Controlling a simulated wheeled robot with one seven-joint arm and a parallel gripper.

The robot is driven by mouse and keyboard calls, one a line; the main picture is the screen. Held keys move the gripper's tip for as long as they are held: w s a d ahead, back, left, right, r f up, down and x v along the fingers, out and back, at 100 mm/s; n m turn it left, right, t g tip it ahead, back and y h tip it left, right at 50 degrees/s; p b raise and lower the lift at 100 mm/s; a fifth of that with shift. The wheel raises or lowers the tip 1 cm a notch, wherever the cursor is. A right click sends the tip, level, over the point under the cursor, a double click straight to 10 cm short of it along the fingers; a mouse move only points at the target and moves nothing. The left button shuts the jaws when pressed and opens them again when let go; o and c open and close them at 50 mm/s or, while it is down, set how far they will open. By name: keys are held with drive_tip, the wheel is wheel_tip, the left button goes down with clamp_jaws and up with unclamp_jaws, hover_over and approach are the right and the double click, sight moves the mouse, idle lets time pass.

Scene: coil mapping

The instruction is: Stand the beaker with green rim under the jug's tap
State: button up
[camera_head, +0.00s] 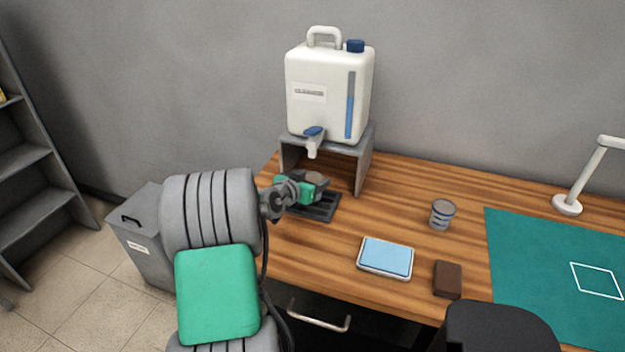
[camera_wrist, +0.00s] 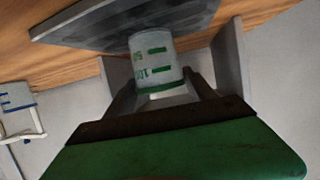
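The white jug (camera_head: 325,80) stands on a grey stand (camera_head: 365,160), its blue-levered tap (camera_head: 313,145) pointing down at the front. A dark drip tray (camera_head: 318,212) lies below; it also shows at the top of the wrist view (camera_wrist: 90,22). The beaker with green rim (camera_wrist: 153,58), pale with green marks, sits between my fingers, its green rim towards my palm and its base by the tray. My gripper (camera_head: 313,182) is over the tray, below the tap, with its fingers against the beaker's sides. I cannot tell whether the base touches the tray. In the head view my gripper largely hides the beaker.
A green mat (camera_head: 540,270) and a white lamp (camera_head: 568,204) are farther right. A grey bin (camera_head: 140,240) stands left of the table.

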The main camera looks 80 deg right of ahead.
drive_tip(key=shift+o, duration=1.3)
drive_tip(key=shift+r, duration=0.1)
